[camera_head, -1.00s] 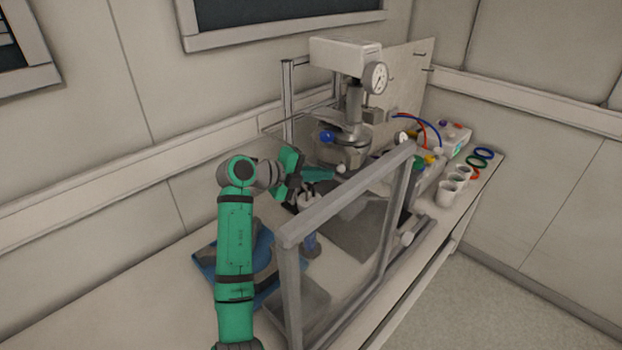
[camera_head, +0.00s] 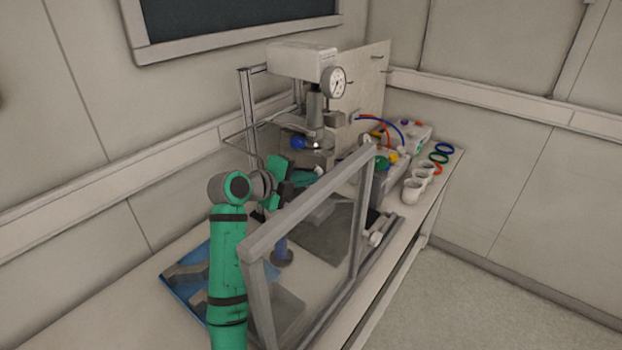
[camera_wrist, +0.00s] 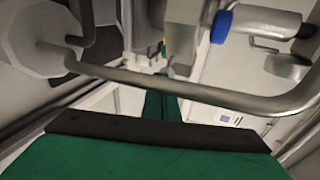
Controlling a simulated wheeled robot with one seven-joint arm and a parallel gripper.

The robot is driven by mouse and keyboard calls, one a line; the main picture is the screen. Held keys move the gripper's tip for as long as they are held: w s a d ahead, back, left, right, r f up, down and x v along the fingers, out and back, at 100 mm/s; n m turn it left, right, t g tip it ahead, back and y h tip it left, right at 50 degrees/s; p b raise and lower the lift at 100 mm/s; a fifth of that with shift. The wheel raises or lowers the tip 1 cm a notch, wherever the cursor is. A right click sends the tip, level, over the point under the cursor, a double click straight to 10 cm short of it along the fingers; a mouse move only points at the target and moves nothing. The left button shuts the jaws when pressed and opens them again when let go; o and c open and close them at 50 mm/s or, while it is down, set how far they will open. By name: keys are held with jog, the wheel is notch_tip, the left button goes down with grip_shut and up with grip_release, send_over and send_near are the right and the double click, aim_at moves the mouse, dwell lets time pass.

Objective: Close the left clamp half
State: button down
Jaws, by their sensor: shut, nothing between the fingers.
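The pressure reactor (camera_head: 315,105) stands at the back of the bench, with a gauge and a blue knob (camera_head: 298,143) below its head. The clamp area around the knob is small and partly hidden by my arm; I cannot tell the left clamp half's angle. My gripper (camera_head: 308,180) is low in front of the reactor, below the blue knob. In the wrist view my gripper's green fingers (camera_wrist: 162,105) are together and empty. A bent metal bar (camera_wrist: 200,93) crosses the view close to them. The blue knob (camera_wrist: 221,27) and grey metal parts (camera_wrist: 185,38) show beyond the bar; contact is unclear.
A grey-framed clear shield (camera_head: 310,205) stands at the bench front, right of my arm. A blue tray or mat (camera_head: 190,285) lies left. White cups (camera_head: 413,190) and coloured rings (camera_head: 440,152) are at the right. A pale cylinder (camera_wrist: 40,35) fills the wrist view's upper left.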

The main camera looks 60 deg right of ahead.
jog(key=shift+s+d, duration=0.25)
jog(key=shift+d, duration=0.1)
jog(key=shift+a, duration=0.1)
